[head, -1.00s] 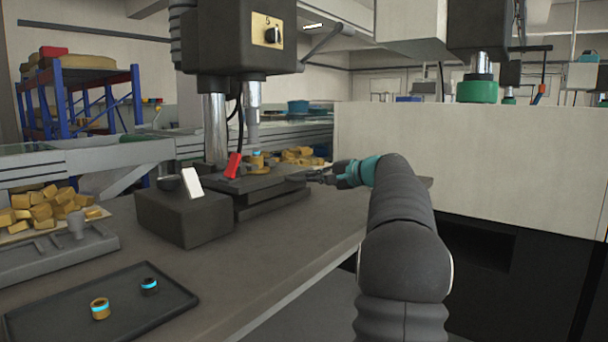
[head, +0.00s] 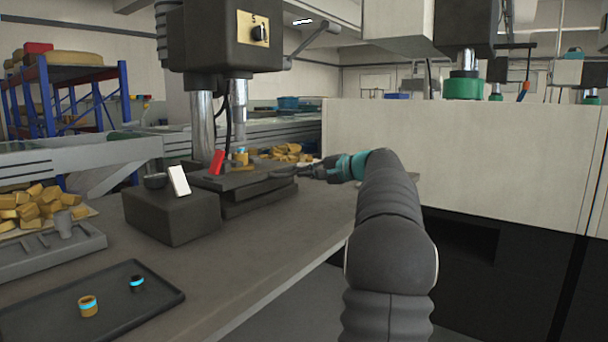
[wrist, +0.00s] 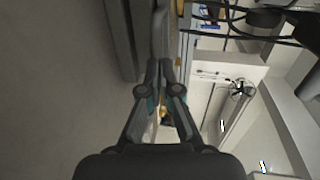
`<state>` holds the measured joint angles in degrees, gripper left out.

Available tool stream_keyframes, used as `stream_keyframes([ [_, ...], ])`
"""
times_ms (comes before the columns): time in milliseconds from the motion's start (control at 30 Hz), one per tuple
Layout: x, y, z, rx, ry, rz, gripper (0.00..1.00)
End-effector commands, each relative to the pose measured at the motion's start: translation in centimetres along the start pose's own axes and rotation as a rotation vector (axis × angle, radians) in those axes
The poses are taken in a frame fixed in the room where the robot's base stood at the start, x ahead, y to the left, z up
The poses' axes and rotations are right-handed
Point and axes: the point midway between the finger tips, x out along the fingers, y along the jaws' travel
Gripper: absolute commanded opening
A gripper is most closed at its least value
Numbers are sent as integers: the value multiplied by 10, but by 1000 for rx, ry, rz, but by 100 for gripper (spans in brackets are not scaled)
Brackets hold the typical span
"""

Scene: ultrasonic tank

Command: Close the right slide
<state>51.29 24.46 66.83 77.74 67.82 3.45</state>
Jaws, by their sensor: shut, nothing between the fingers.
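The machine (head: 222,40) stands on the bench, with dark stacked plates (head: 262,196) under its head. These plates look like the slide part, but I cannot tell for sure which one is the right slide. My gripper (head: 298,172) is shut and empty at the right edge of the upper plates. In the wrist view my gripper (wrist: 167,62) has its fingertips together, close to a grey bar (wrist: 160,32). I cannot tell whether they touch it.
A dark box (head: 172,212) with a white switch plate (head: 179,181) stands left of the plates. A black tray (head: 150,302) holds two banded rings at the front left. A pale partition (head: 470,150) stands right of my arm.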

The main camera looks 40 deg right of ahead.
Motion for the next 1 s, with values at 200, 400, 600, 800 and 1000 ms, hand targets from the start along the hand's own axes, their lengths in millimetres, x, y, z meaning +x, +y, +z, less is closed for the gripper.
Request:
stream_keyframes([
  [200, -44, -1, -1, -1, 3, 0, 0],
  [400, -86, 0, -4, 0, 9, 0, 0],
  [600, -106, 0, -4, 1, 7, 1, 0],
  [800, -111, 0, -3, 0, 3, 1, 0],
  [1000, -111, 0, -2, 0, 2, 1, 0],
])
